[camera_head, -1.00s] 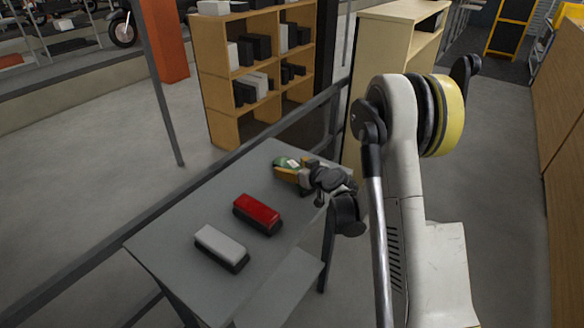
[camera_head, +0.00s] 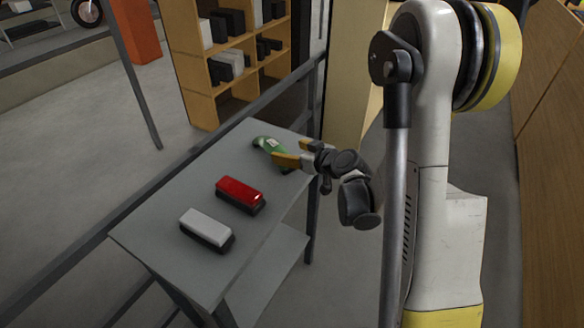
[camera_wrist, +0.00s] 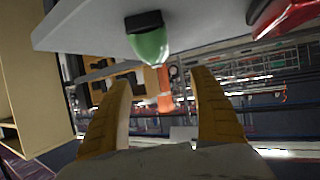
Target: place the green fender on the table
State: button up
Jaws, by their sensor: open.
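The green fender (camera_head: 268,145) lies on the grey table (camera_head: 165,205) near its far end. In the wrist view the fender (camera_wrist: 149,45) shows with a dark base, against the table surface (camera_wrist: 90,28) at the top of the picture. My gripper (camera_head: 291,153) is just right of the fender, its yellow fingers pointing at it. In the wrist view the fingers of my gripper (camera_wrist: 165,85) are spread apart with nothing between them, and the fender is beyond the tips. In the head view a finger overlaps part of the fender's near side.
A red block (camera_head: 240,193) and a white block (camera_head: 206,227), both with dark bases, lie nearer on the same table. A dark rail (camera_head: 215,135) runs along the table's left side. A wooden shelf (camera_head: 190,75) stands behind.

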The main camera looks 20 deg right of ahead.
jog(key=s+a+r+g, duration=0.2)
jog(key=s+a+r, duration=0.3)
jog(key=a+r, duration=0.1)
jog(key=s+a+r+m+g+h, duration=0.1)
jog(key=s+r+g, duration=0.1)
jog(key=s, duration=0.9)
jog(key=s+a+r+m+g+h, duration=0.1)
jog(key=s+a+r+h, duration=0.1)
jog(key=s, duration=0.9)
jog(key=shift+r+m+g, duration=0.3)
jog(key=shift+r+g, duration=0.1)
jog(key=shift+r, duration=0.05)
